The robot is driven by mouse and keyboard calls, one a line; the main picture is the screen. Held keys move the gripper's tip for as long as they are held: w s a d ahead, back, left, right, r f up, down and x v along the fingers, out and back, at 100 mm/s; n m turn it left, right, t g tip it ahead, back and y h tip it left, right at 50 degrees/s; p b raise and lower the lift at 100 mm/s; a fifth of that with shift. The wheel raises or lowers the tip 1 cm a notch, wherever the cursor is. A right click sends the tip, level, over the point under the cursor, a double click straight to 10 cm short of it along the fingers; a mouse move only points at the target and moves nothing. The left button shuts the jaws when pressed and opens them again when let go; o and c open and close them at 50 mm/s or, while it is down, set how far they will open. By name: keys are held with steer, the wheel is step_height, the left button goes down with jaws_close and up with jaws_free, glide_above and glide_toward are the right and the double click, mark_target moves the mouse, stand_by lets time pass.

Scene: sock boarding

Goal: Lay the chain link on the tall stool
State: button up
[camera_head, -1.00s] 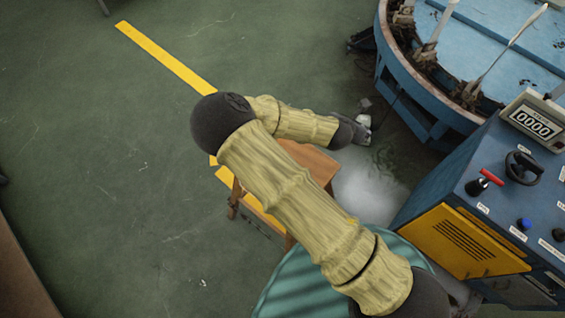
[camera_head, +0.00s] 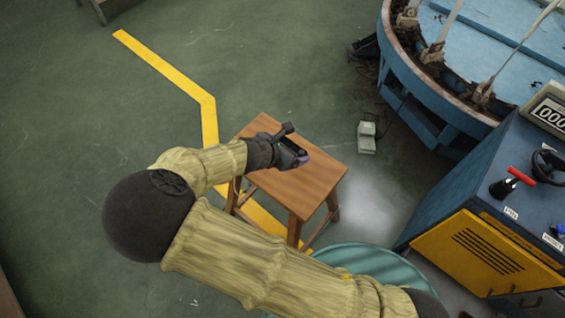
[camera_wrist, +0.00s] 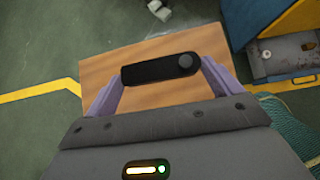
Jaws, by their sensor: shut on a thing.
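The chain link (camera_wrist: 160,68) is a dark bar with rounded ends and a round pin at its right end. In the wrist view it lies across between the purple fingers of my gripper (camera_wrist: 162,72), which is shut on it. The tall stool (camera_head: 305,190) has a square brown wooden seat and stands upright. In the head view my gripper (camera_head: 298,156) is over the seat's upper part. The seat (camera_wrist: 98,68) shows behind the link in the wrist view. I cannot tell how large the gap between link and seat is.
A blue cabinet with a yellow door (camera_head: 475,252) stands to the right. A round blue machine (camera_head: 425,85) is at the upper right. A teal round thing (camera_head: 375,262) is near the stool. A grey pedal (camera_head: 367,137) sits on the floor. The seat looks otherwise bare.

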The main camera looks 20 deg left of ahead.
steer(key=shift+w, duration=0.1)
step_height(320, 180, down, 6)
steer(key=shift+r, duration=0.2)
steer(key=shift+f, duration=0.3)
steer(key=shift+f, duration=1.85)
